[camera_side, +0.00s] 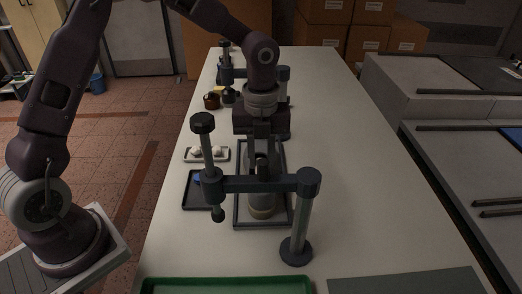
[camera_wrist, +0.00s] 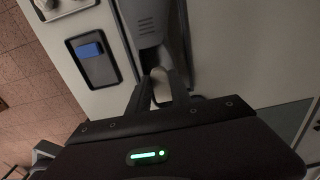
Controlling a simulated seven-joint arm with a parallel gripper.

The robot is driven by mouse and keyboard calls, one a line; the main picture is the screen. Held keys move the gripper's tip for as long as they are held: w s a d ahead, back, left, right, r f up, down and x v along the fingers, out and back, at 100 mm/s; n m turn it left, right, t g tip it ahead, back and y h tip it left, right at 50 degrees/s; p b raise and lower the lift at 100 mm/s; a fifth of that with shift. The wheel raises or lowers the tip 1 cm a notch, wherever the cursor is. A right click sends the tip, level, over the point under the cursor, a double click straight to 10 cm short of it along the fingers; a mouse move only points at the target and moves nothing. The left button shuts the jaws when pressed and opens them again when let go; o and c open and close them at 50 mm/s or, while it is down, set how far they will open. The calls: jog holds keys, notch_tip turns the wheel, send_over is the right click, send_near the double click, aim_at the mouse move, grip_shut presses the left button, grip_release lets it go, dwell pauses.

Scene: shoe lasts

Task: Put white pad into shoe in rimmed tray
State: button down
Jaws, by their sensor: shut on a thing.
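A grey shoe (camera_side: 262,195) with a beige end lies in the dark rimmed tray (camera_side: 238,222), partly hidden by a clamp stand and my arm. In the wrist view, the shoe (camera_wrist: 145,22) lies just beyond my fingertips. My gripper (camera_wrist: 163,84) points down over the shoe and is shut on a small pale piece (camera_wrist: 159,73), which looks like a white pad. The fingers hide most of it. I cannot tell whether it touches the shoe. In the side view, my gripper (camera_side: 262,150) is above the rimmed tray.
A white tray (camera_side: 187,160) with small white pieces and a dark tray (camera_side: 188,203) with a blue item stand to the left. The clamp stand (camera_side: 255,184) crosses in front of my gripper. A green tray (camera_side: 225,285) lies at the near edge.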

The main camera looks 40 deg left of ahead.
dwell(0.3)
jog(key=c, duration=1.1)
grip_release()
jog(key=shift+r, duration=4.05)
